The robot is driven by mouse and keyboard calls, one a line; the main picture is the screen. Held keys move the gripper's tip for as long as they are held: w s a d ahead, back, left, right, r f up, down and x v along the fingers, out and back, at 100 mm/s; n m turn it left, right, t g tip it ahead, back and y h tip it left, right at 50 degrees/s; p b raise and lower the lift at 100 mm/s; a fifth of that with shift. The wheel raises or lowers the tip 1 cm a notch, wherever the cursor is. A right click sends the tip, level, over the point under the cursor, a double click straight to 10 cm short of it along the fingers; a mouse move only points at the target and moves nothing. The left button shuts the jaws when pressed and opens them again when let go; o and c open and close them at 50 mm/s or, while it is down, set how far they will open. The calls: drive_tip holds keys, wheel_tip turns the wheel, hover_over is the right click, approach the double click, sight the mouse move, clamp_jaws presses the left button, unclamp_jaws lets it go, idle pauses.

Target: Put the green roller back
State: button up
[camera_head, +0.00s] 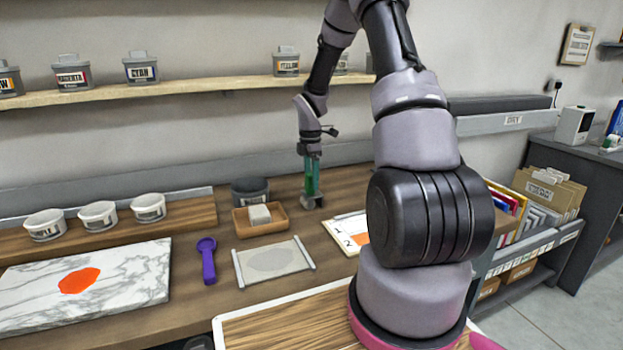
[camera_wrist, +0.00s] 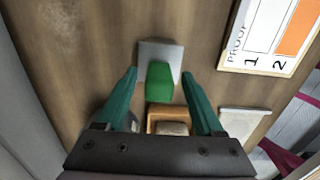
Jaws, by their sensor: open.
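A green upright piece (camera_wrist: 159,84), likely the green roller's handle, stands over a small grey square plate (camera_wrist: 172,50) on the wooden bench. In the head view the grey base (camera_head: 312,201) shows below my fingers, and the green piece is hard to separate from my green fingers. My gripper (camera_head: 312,176) points down over it at the back of the bench. In the wrist view my gripper (camera_wrist: 160,78) is open, with its teal fingers on either side of the green piece and gaps visible on both sides.
A tan tray with a pale block (camera_head: 260,215), a dark pot (camera_head: 250,190) and a proof card (camera_head: 350,232) are close by. A grey sheet (camera_head: 272,262), purple scoop-like tool (camera_head: 208,260) and marble slab with orange ink (camera_head: 130,275) lie left. A shelf (camera_head: 200,87) runs above.

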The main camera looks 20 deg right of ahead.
drive_tip(key=s+a+r+m+t, duration=0.1)
drive_tip(key=s+r+m, duration=0.15)
drive_tip(key=r, duration=0.85)
drive_tip(key=s+a+r+m, duration=0.2)
drive_tip(key=s+r, duration=0.1)
drive_tip(key=r, duration=0.7)
drive_tip(key=s+a+r+m+t, duration=0.2)
drive_tip(key=s+r+m, duration=0.1)
drive_tip(key=s+m, duration=0.3)
drive_tip(key=s+a+r+m+t+y, duration=0.1)
drive_tip(key=s+r+m, duration=0.3)
drive_tip(key=s, duration=0.5)
drive_tip(key=s+a+r+m+t+y, duration=0.1)
drive_tip(key=s+a+r+m+t, duration=0.2)
drive_tip(key=s+m, duration=0.4)
drive_tip(key=shift+s+a+r+m, duration=0.25)
drive_tip(key=shift+s+r+m, duration=0.1)
drive_tip(key=shift+s+r, duration=0.15)
